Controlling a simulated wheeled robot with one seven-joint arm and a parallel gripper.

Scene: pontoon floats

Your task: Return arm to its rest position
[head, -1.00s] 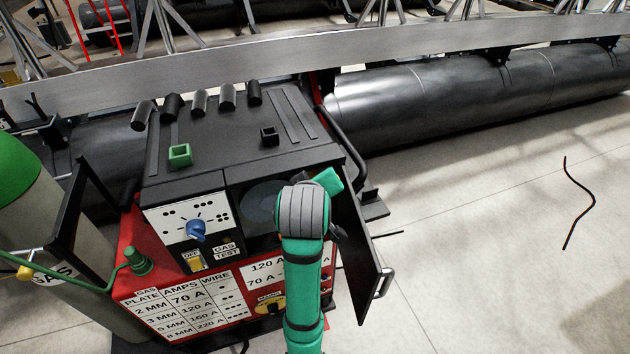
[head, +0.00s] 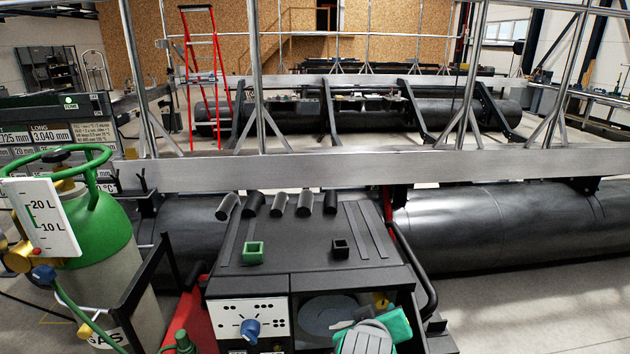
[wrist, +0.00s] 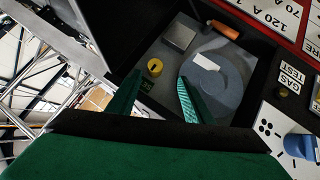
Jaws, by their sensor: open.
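My green arm (head: 372,338) shows at the bottom of the head view, in front of the open right-hand compartment of the black welding machine (head: 315,222). My gripper (wrist: 160,88) is open and empty in the wrist view. Its two green fingers point into the compartment, with a gap between them. Inside lie a grey disc (wrist: 214,80), a yellow knob (wrist: 155,67), an orange-brown cylinder (wrist: 223,29) and a grey block (wrist: 179,37). The fingertips look apart from these things, though their depth is hard to judge. In the head view the fingertips are hidden.
A green gas cylinder (head: 110,235) with a gauge card (head: 40,218) stands left. A green square holder (head: 253,252), a black one (head: 340,247) and several black cylinders sit on the machine top. A silver rail (head: 330,168) and dark floats lie behind. Floor at right is clear.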

